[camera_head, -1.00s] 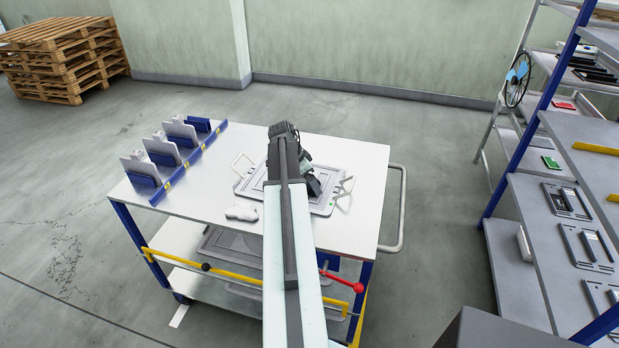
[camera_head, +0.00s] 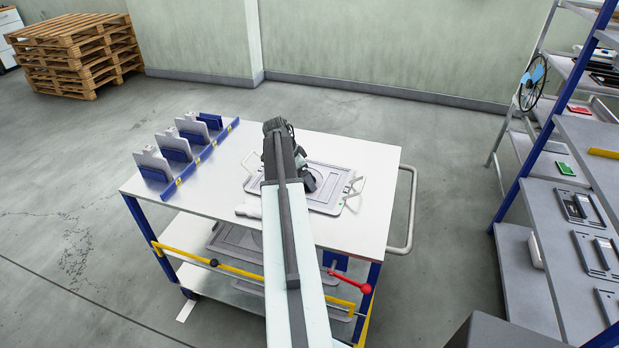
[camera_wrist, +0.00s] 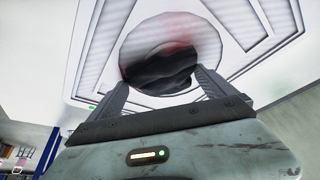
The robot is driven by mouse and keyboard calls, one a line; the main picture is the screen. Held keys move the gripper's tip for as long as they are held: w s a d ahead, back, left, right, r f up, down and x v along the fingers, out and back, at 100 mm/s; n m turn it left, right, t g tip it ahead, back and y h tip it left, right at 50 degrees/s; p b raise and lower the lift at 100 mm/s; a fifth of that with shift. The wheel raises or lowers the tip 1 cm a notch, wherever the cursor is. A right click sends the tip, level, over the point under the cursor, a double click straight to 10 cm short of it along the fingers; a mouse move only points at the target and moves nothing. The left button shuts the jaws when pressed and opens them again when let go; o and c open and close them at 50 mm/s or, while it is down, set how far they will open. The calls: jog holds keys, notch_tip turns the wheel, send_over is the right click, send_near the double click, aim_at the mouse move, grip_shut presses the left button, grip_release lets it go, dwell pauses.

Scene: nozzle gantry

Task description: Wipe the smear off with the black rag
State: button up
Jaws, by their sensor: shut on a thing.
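The black rag (camera_wrist: 160,68) is bunched between the two fingers of my gripper (camera_wrist: 162,84), which is shut on it. In the wrist view the rag lies over the lower part of a round grey disc (camera_wrist: 200,40) in the middle of a framed panel. A faint reddish smear (camera_wrist: 180,24) shows on the disc above the rag. Whether the rag touches the disc is hard to tell. In the head view the panel (camera_head: 335,175) lies on the white cart top, and my arm hides part of it. The rag and smear cannot be made out there.
A blue rack (camera_head: 185,155) with upright plates stands at the left edge. A red-knobbed lever (camera_head: 365,288) sticks out below. Shelving (camera_head: 560,150) stands right, beyond clear floor.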

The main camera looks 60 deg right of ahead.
jog(key=shift+w+a, duration=0.15)
jog(key=shift+w, duration=1.35)
jog(key=shift+w+a, duration=0.2)
jog(key=shift+w, duration=1.35)
jog(key=shift+w+a, duration=0.15)
jog(key=shift+w, duration=1.35)
jog(key=shift+s+d, duration=0.2)
jog(key=shift+s, duration=1.65)
jog(key=shift+s+d, duration=0.25)
jog(key=shift+s, duration=1.6)
jog(key=shift+s+d, duration=0.2)
jog(key=shift+s, duration=1.65)
jog(key=shift+s+d+f, duration=0.1)
jog(key=shift+s+d, duration=0.05)
jog(key=shift+s, duration=1.7)
notch_tip(320, 180, up, 6)
jog(key=p, duration=0.6)
jog(key=shift+w+d, duration=0.1)
notch_tip(320, 180, up, 3)
jog(key=p, duration=0.3)
